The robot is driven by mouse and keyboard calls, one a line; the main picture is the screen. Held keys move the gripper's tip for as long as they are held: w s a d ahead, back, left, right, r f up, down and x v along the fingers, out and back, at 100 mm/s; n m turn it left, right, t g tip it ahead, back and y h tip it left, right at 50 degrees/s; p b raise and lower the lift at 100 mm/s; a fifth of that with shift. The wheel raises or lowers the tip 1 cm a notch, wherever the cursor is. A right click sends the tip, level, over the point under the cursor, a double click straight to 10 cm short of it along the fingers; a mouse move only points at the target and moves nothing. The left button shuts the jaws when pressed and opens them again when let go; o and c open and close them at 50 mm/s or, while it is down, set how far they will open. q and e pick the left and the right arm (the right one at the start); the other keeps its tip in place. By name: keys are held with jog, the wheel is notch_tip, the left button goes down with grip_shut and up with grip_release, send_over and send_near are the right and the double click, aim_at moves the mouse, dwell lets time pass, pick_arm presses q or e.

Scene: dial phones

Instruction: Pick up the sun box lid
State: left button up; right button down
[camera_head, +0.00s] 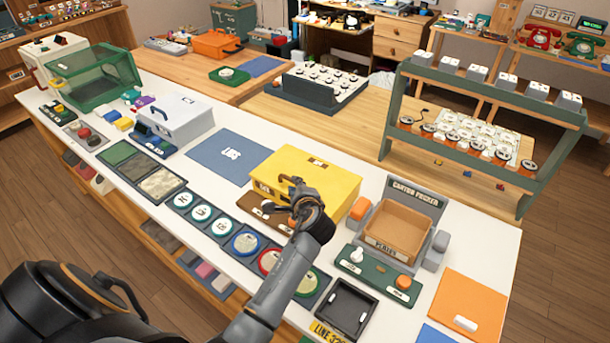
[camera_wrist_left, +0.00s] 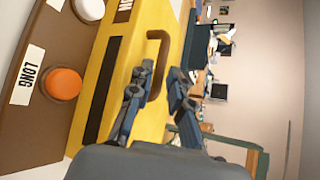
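The box that seems to be the sun box is yellow (camera_head: 338,185), on the white counter; its name is not clearly readable. Its closed yellow top has a brown handle (camera_head: 317,162). In the left wrist view the yellow box (camera_wrist_left: 115,55) fills the middle, with the brown handle (camera_wrist_left: 160,42) sticking out. My left gripper (camera_head: 292,182) is over the near side of the box. In the left wrist view my left gripper (camera_wrist_left: 159,78) has its two fingers apart, the handle showing between them; I cannot tell whether they touch it. My right gripper is not in view.
A brown panel with an orange button (camera_wrist_left: 62,84) stands close beside the box. To the right are a carton holder (camera_head: 395,225) and a green panel (camera_head: 380,275). A grey handled box (camera_head: 180,120) and a blue mat (camera_head: 228,157) lie left. Round dials (camera_head: 245,243) line the front.

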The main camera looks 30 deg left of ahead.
pick_arm(q)
jog(key=shift+x, duration=1.6)
jog(key=shift+d, duration=0.1)
jog(key=shift+c, duration=0.4)
grip_shut()
jog(key=shift+r, duration=0.1)
